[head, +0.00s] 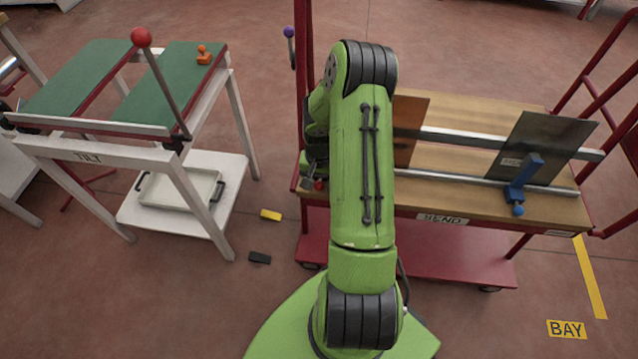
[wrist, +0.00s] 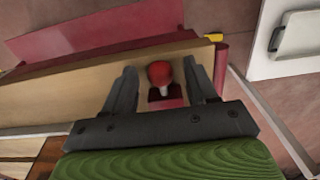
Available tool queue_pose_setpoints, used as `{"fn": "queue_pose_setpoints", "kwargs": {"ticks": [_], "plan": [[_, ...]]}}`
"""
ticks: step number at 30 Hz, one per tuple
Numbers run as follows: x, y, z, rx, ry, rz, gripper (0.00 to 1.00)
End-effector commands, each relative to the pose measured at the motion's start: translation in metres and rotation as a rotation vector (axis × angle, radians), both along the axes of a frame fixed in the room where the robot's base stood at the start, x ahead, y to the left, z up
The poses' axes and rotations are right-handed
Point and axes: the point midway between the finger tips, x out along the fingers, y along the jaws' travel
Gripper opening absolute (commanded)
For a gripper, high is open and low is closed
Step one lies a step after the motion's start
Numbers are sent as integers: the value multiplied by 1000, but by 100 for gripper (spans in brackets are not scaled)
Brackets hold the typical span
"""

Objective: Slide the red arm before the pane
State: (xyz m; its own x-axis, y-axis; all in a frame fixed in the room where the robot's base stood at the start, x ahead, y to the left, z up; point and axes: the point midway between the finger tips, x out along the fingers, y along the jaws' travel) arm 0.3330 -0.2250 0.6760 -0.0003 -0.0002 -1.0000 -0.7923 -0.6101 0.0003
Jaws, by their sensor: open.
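The red arm's round knob (wrist: 160,72) is between my gripper's two fingers in the wrist view, with a red block below it. In the head view a small part of the red knob (head: 319,185) shows at the bench's left end. My gripper (wrist: 160,66) is open around the knob; contact cannot be told. In the head view my arm hides most of the gripper and the red arm. A brown pane (head: 412,118) stands right of my arm, partly hidden. A dark grey pane (head: 541,145) stands farther right, with a blue arm (head: 522,182) before it.
The wooden bench (head: 455,207) carries a front metal rail (head: 470,184) and a rear bar (head: 460,140). Red posts (head: 303,70) frame the bench. A white-framed table with green tops (head: 165,85) and a red-knobbed lever (head: 141,37) stands left. A yellow block (head: 271,214) and a black block (head: 260,257) lie on the floor.

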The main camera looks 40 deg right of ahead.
Motion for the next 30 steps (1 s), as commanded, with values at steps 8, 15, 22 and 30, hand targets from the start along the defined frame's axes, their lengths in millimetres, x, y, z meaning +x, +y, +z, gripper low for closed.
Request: {"fn": "queue_pose_setpoints", "kwargs": {"ticks": [8, 15, 22, 30], "plan": [[0, 0, 1, 0, 0, 0, 36], [0, 0, 1, 0, 0, 1, 0], [0, 0, 1, 0, 0, 0, 0], [-26, -20, 1, -1, 2, -5, 0]]}}
